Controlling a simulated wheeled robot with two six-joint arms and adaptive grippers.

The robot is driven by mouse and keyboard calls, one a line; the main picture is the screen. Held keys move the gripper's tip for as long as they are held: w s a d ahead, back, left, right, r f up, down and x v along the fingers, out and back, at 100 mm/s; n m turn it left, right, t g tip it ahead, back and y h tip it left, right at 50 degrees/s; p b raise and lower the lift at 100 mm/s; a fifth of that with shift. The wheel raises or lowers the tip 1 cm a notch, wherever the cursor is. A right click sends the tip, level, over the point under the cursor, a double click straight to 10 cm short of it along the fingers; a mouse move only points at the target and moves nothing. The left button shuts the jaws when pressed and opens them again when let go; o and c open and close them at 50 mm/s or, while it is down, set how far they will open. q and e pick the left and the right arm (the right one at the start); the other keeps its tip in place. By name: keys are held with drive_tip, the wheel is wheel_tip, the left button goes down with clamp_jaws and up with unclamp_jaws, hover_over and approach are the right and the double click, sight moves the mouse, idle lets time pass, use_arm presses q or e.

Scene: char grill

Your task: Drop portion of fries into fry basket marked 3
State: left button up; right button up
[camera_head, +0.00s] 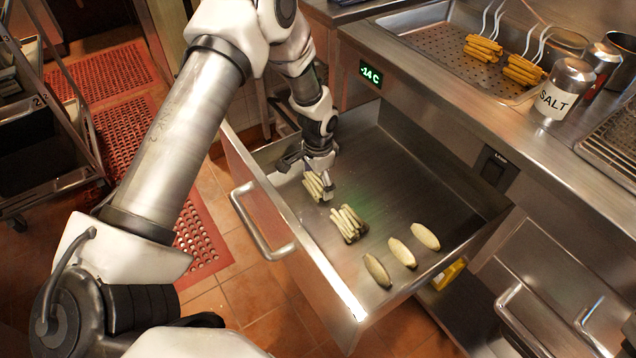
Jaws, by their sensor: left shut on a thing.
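My left gripper (318,172) reaches down into an open steel freezer drawer (410,185) and is shut on a portion of pale raw fries (314,188) near the drawer's left side. A second portion of pale fries (348,223) lies on the drawer floor just below and to the right of it, apart from the gripper. Whether the held fries still touch the drawer floor I cannot tell. My right gripper is not in view.
Three pale oval pieces (401,252) lie at the drawer's front right. A drawer handle (262,222) sticks out at left. On the counter are cooked fries (483,48) in a perforated tray (428,42) and a salt shaker (562,92). A rack (40,120) stands far left.

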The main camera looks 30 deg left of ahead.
sight(318, 179)
use_arm(q)
wheel_tip(318, 179, up, 10)
drive_tip(key=shift+f+p, duration=0.1)
drive_tip(key=shift+p, duration=0.65)
